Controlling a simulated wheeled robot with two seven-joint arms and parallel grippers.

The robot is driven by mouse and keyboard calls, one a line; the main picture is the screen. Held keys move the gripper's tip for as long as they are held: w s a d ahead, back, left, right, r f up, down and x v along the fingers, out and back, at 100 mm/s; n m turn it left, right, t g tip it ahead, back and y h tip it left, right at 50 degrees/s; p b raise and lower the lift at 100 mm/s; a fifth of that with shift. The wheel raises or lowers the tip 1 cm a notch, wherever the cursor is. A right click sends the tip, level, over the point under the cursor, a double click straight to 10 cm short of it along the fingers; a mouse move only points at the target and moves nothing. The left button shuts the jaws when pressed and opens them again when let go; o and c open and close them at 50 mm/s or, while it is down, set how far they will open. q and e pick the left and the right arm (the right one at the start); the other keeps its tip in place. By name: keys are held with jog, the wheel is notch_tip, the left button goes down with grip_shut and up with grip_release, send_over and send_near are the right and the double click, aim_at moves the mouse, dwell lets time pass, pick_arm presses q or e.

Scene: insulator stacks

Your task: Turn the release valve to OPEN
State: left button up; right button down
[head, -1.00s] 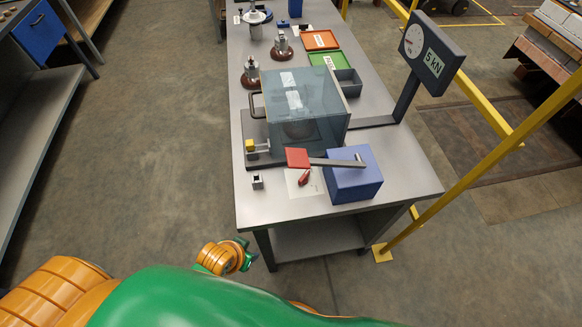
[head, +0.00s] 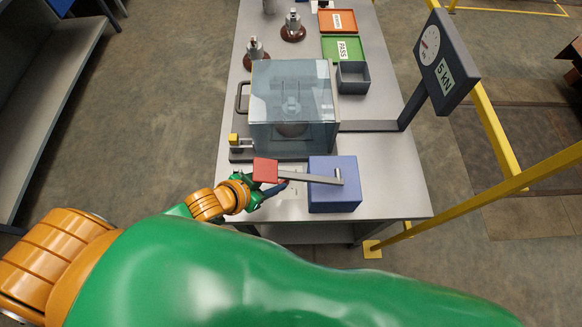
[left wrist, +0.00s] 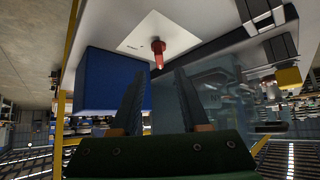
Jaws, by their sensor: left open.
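The release valve shows in the left wrist view as a small red handle (left wrist: 158,48) on a white plate (left wrist: 155,32) with small print too small to read. In the head view the valve is mostly hidden by my left gripper and the red-ended lever (head: 266,170). My left gripper (head: 275,188) is at the table's front edge, just left of the blue box (head: 334,190). In the left wrist view its two fingers (left wrist: 158,76) are spread, with the red handle beyond and between the tips, apparently apart from them. My right gripper is out of view.
A clear-walled chamber (head: 292,105) stands behind the lever. A 5 kN gauge (head: 443,60) rises on a post at the right. Yellow rails (head: 470,207) stand right of the table.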

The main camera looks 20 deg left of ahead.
aim_at(282, 181)
pick_arm(q)
jog(key=x, duration=0.4)
jog(key=shift+s+a+f+b, duration=0.1)
jog(key=shift+s+f+b, duration=0.1)
jog(key=shift+f+b, duration=0.1)
jog(key=shift+w+d+f, duration=0.25)
jog(key=shift+w+f, duration=0.05)
jog(key=shift+w, duration=0.15)
jog(key=shift+s+a+r, duration=0.1)
grip_shut()
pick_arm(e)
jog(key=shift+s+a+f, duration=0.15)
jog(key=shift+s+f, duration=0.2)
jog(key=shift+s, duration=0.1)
